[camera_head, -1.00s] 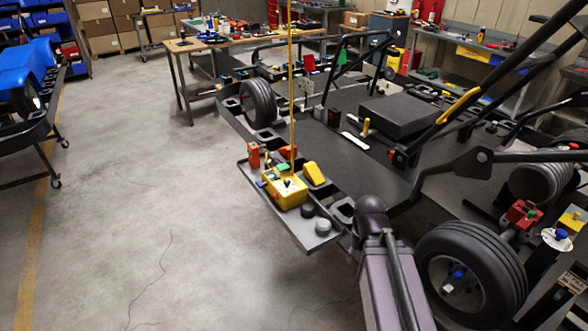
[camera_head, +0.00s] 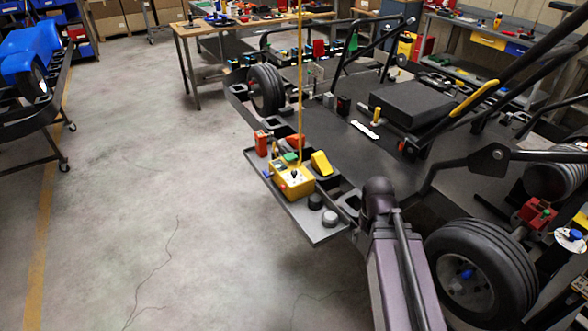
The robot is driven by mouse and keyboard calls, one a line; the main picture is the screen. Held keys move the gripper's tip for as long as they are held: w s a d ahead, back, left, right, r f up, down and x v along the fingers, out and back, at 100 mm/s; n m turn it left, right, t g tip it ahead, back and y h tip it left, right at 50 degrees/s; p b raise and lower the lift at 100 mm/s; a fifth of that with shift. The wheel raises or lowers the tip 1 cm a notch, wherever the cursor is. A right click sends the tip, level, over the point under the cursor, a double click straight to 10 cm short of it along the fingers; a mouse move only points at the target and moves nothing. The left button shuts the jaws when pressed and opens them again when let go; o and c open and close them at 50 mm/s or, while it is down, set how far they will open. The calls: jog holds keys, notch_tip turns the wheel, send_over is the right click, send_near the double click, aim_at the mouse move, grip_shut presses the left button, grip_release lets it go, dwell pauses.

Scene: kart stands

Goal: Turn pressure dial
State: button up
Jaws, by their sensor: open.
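No part is clearly labelled as the pressure dial. A white round disc with a blue knob (camera_head: 571,239) sits at the right edge, partly cut off, and may be the dial. A yellow control box (camera_head: 293,181) with a small dark stick and a green part lies on a grey tray (camera_head: 316,233) at the kart's side. My purple-grey arm link stands in the lower middle. My gripper is not in view.
The black kart frame (camera_head: 360,150) fills the right half, with dark bars crossing the upper right. A thin yellow pole (camera_head: 300,70) rises by the yellow box. A blue kart on a stand (camera_head: 28,75) is at left. The concrete floor (camera_head: 150,190) between is clear.

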jog(key=w+a+r+p, duration=0.4)
jog(key=w+a+r, duration=0.1)
jog(key=w, duration=0.2)
jog(key=w+a+r+p, duration=0.4)
jog(key=w+r+p, duration=0.1)
jog(key=w, duration=0.2)
notch_tip(320, 180, up, 7)
jog(key=p, duration=0.7)
send_over(294, 172)
jog(key=shift+f+m, duration=0.15)
jog(key=shift+m, duration=0.15)
jog(key=shift+f, duration=0.1)
notch_tip(294, 172, down, 14)
jog(key=b, duration=1.3)
jog(key=shift+r+b, duration=0.2)
jog(key=shift+b, duration=0.1)
grip_shut()
jog(key=shift+a, duration=0.1)
